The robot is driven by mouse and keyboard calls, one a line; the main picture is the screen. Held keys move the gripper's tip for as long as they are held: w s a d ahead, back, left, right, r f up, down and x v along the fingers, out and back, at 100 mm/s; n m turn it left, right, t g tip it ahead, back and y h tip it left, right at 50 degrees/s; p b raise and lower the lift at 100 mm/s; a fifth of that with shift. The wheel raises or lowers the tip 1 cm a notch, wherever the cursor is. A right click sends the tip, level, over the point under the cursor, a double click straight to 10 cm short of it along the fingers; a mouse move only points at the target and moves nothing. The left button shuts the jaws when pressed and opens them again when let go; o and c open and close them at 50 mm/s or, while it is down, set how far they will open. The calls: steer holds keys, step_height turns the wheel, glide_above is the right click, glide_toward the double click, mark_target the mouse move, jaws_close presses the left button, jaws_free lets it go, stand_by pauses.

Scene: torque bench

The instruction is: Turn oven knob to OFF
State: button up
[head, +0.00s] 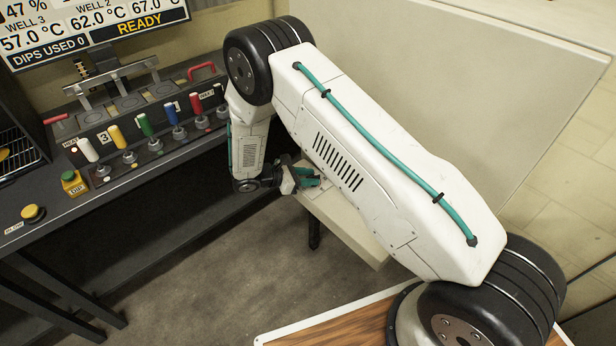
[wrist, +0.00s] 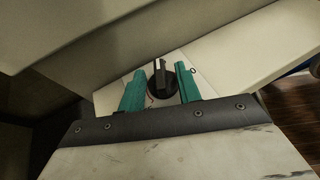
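In the wrist view a dark round knob (wrist: 161,78) with a raised bar grip sits on a pale panel. My gripper (wrist: 160,82) has its two teal fingers apart, one on each side of the knob. The fingers appear open around it, with a gap showing on both sides; I cannot tell whether either one touches it. In the head view my gripper (head: 308,178) is at the pale cabinet, right of the bench, and the knob is not clearly visible there. The knob's markings cannot be read.
A dark bench (head: 130,165) with several coloured levers stands at the left. A yellow button (head: 32,212) is at its front. A display screen (head: 90,30) hangs behind it. A large pale panel (head: 450,90) stands behind my arm. Grey floor lies open in front.

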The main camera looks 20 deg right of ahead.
jaws_close()
steer(key=shift+n+t, duration=0.3)
steer(key=shift+t, duration=0.1)
steer(key=n+t, duration=0.2)
steer(key=t, duration=0.1)
steer(key=shift+s+n+y, duration=0.25)
steer(key=shift+n+y, duration=0.15)
steer(key=n+t, duration=0.1)
steer(key=n+t+y, duration=0.1)
steer(key=n+t, duration=0.1)
steer(key=n+t+y, duration=0.1)
steer(key=shift+s+d+t, duration=0.25)
steer(key=shift+s+t, duration=0.05)
steer(key=shift+s, duration=0.05)
steer(key=n+t+y, duration=0.1)
steer(key=n, duration=0.1)
steer(key=n+t+y, duration=0.1)
steer(key=y, duration=0.1)
steer(key=n+t+y, duration=0.1)
steer(key=n+y, duration=0.1)
steer(key=shift+s+d+n+t, duration=0.15)
steer(key=shift+d+n+t, duration=0.15)
steer(key=shift+d, duration=0.05)
steer(key=shift+d+n+t+y, duration=0.1)
steer(key=shift+n+t+y, duration=0.4)
steer(key=shift+n+y, duration=0.95)
steer(key=shift+r+y, duration=0.1)
steer(key=shift+y, duration=0.15)
